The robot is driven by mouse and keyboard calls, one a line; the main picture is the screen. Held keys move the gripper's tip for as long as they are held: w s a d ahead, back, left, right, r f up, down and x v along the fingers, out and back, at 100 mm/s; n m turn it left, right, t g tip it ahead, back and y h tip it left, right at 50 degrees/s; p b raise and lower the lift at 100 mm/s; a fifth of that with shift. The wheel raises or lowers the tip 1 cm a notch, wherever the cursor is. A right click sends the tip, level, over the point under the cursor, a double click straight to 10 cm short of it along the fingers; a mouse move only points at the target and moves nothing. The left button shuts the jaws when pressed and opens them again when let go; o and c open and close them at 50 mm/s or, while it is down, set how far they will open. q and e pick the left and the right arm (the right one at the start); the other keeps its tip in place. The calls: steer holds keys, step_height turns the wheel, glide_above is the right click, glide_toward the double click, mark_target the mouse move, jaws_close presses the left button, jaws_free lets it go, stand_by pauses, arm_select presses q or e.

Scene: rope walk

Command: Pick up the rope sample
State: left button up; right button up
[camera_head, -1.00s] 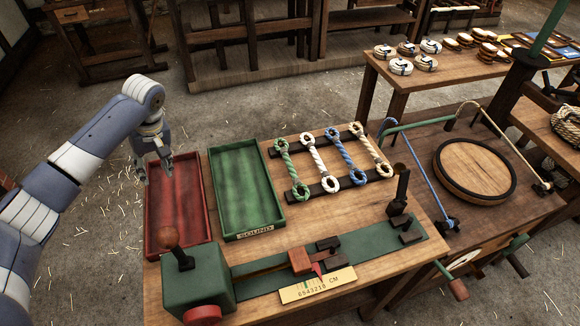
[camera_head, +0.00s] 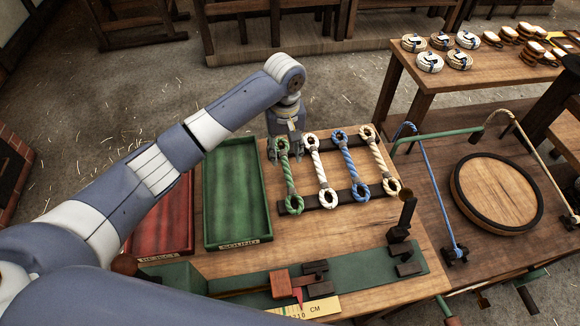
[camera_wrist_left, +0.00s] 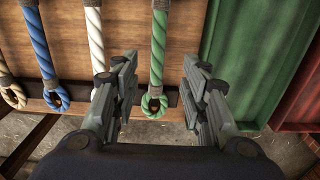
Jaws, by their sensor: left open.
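Several rope samples with an eye at each end lie across two dark rails on the bench. The green rope sample (camera_head: 290,180) is leftmost in the head view, then the white one (camera_head: 320,172), the blue one (camera_head: 349,165) and the tan one (camera_head: 378,155). My left gripper (camera_head: 285,150) is open at the green sample's far end. In the left wrist view, the green sample (camera_wrist_left: 158,50) runs between the open fingers (camera_wrist_left: 160,85), its end eye showing between them without visible finger contact. My right gripper is not in view.
The green tray marked SOUND (camera_head: 208,195) and a red tray (camera_head: 165,252) lie left of the samples. A green gauge bed with a red slider (camera_head: 280,283) runs along the front. A dark post (camera_head: 403,215) stands at right.

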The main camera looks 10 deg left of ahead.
mark_target(287, 171)
arm_select(q)
steer(key=shift+s+d+f, duration=0.15)
steer(key=shift+s+f, duration=0.05)
steer(key=shift+f, duration=0.9)
step_height(287, 171, down, 5)
steer(key=shift+r+p, duration=0.1)
steer(key=shift+p, duration=0.7)
steer(key=shift+w+d, duration=0.1)
jaws_close()
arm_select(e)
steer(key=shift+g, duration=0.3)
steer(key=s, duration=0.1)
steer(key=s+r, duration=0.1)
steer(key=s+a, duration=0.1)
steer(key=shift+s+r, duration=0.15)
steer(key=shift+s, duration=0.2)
